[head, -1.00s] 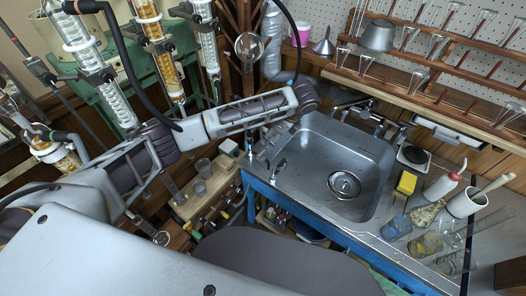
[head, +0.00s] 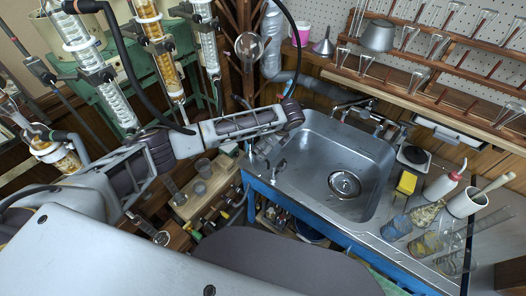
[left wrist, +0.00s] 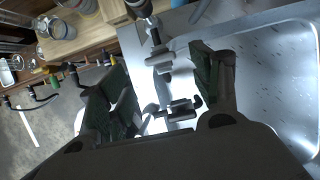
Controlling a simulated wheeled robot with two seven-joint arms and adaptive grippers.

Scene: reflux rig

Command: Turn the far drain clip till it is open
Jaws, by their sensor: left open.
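Two small grey fittings with levers stand on the sink's left rim. In the head view the nearer fitting (head: 279,167) shows by the rim; the far one is mostly hidden by my left gripper (head: 266,148). In the left wrist view, one fitting (left wrist: 160,62) lies between my fingers and another (left wrist: 181,110) lies lower, close to the right finger. I cannot tell for sure which is the far drain clip or how its lever stands. My left gripper is open, with green-padded fingers spread on either side, and holds nothing visible. My right gripper is not in view.
The steel sink (head: 345,140) is empty. A low wooden rack (head: 196,205) with beakers is left of the sink. Glass columns (head: 155,50) rise behind my left arm.

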